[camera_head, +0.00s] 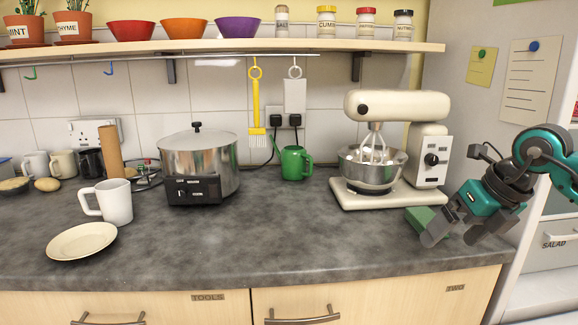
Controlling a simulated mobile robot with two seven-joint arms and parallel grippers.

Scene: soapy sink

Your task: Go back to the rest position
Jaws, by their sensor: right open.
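My right gripper (453,238) is at the right, over the right end of the dark grey counter (300,245), with its fingers pointing down and left. It is open. A green block, perhaps a sponge (418,217), lies close by its fingers, partly covered by them. I cannot tell whether they touch. No part of my left arm or left gripper is in view.
A cream stand mixer (398,104) stands just left of my right gripper. A slow cooker (200,160), green watering can (294,162), white mug (114,202) and plate (81,241) stand further left. The counter's front middle is clear. A shelf (240,47) runs above.

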